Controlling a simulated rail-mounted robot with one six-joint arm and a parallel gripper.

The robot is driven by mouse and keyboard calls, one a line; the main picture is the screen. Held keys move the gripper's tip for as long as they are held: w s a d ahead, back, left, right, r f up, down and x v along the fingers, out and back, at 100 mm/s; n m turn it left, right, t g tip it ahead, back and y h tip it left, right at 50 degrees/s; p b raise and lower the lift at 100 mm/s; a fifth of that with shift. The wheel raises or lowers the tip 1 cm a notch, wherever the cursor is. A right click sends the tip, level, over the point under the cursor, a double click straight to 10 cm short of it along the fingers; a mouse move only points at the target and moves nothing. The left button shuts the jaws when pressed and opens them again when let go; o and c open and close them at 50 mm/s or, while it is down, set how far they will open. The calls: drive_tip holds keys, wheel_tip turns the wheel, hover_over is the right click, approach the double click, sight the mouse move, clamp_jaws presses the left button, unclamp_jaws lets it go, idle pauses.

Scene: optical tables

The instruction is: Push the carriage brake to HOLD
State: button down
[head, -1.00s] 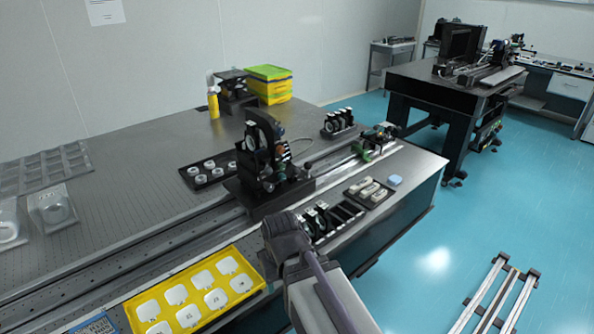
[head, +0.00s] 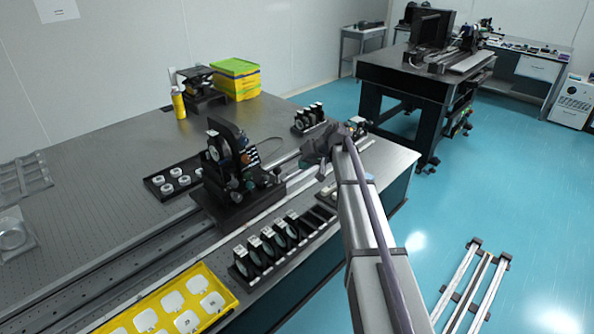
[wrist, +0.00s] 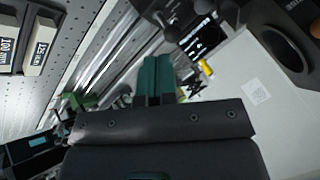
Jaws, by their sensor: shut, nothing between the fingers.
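A black carriage (head: 232,205) with a tall optical mount (head: 228,155) sits on the long rail on the table. A dark round knob (head: 277,170) sticks out at its right side; I cannot tell whether it is the brake, and no HOLD mark is readable. My gripper (head: 312,150) is above the rail, right of the carriage and apart from it in the head view. In the wrist view its teal fingers (wrist: 154,78) are together and empty. Dark rounded parts (wrist: 172,30) show beyond the fingertips.
Several lens holders (head: 268,246) stand in a rack at the front edge, with a yellow tray (head: 160,305) left of them. White rings lie in a black tray (head: 160,190) behind the rail. A green-and-yellow box stack (head: 236,80) stands at the back.

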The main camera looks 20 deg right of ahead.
sight(264, 181)
drive_tip(key=w+a+f+b, duration=0.4)
drive_tip(key=a+f+b, duration=0.3)
drive_tip(key=a, duration=0.2)
drive_tip(key=shift+w+a, duration=0.15)
drive_tip(key=shift+w, duration=0.25)
drive_tip(key=shift+r, duration=0.15)
idle(0.3)
